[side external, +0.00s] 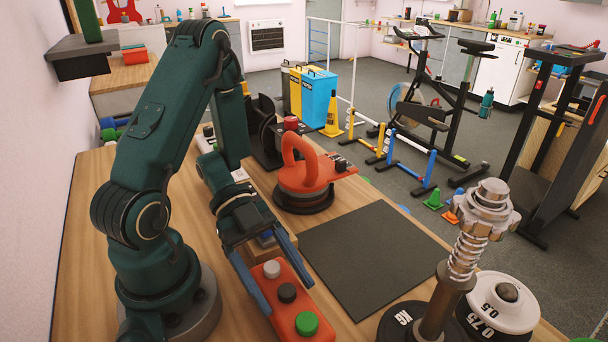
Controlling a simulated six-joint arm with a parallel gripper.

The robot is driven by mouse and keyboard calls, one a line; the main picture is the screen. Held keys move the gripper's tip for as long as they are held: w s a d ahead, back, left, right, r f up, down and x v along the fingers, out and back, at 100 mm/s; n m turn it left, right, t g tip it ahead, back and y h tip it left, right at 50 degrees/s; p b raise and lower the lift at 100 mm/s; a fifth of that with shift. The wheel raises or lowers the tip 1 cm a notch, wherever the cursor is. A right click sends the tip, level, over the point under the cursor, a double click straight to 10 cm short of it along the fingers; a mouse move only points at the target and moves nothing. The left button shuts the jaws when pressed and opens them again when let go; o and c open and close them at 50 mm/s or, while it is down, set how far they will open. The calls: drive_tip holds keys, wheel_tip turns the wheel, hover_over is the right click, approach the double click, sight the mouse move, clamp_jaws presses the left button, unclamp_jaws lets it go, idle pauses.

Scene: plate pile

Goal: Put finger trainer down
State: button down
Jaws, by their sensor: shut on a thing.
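A red-orange bar with white, black and green round knobs, which looks like the finger trainer (292,307), is at the bottom centre. My gripper (287,295) points down and toward the camera, with one blue finger along each long side of the bar. It is shut on the bar. The bar's near end runs close to the bottom edge of the picture. I cannot tell whether its underside touches the wooden table. A dark square mat (372,252) lies flat on the table to the right of the bar, with nothing on it.
An orange handled weight on a dark disc (305,183) stands behind the mat. A spring-topped post (462,250) rises at the right front, beside white and black weight plates (498,302). A red-topped black item (291,123) stands farther back. Gym equipment fills the floor beyond.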

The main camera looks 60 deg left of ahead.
unclamp_jaws()
